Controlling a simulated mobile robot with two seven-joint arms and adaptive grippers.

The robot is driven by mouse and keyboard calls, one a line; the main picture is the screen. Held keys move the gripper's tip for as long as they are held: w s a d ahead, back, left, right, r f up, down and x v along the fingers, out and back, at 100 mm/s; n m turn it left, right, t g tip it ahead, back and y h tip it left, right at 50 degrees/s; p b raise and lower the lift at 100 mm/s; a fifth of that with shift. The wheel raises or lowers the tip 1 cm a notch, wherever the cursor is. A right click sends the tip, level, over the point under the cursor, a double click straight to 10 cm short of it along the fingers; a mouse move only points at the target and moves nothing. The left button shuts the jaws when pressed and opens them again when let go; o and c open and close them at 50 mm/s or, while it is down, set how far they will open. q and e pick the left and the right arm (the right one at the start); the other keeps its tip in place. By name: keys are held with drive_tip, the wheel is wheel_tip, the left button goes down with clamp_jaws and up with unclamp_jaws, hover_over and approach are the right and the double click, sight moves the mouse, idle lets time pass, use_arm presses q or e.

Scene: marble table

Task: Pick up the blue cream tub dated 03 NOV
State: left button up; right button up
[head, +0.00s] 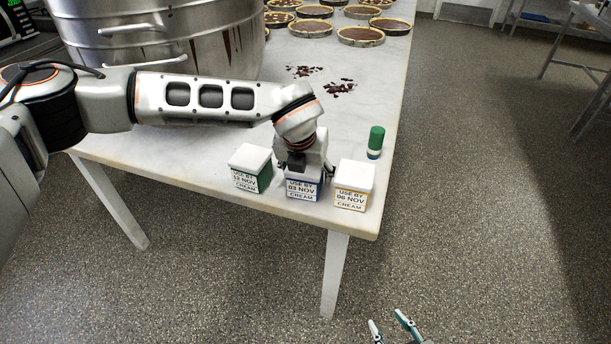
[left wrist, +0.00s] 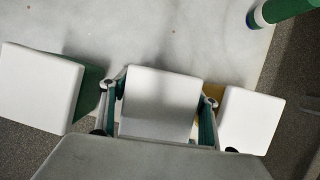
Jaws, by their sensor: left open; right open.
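The blue cream tub (head: 303,190) stands near the table's front edge, its label reading USE BY 03 NOV. It is the middle one of three tubs. My left gripper (head: 304,165) is over it from above and hides most of its lid. In the left wrist view the tub's white lid (left wrist: 160,100) sits between the two open fingers (left wrist: 160,103), one on each side. I cannot tell whether they touch it. My right gripper (head: 391,328) is open and empty, low at the bottom of the head view, off the table.
A green-labelled tub dated 12 NOV (head: 250,168) stands close left; a yellow-labelled tub dated 06 NOV (head: 353,185) stands close right. A green-capped cylinder (head: 375,142) is behind right. A large metal pot (head: 165,40), dark crumbs (head: 340,87) and several tarts (head: 361,36) are farther back.

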use_arm(q)
drive_tip(key=c, duration=1.1)
drive_tip(key=shift+r, duration=0.15)
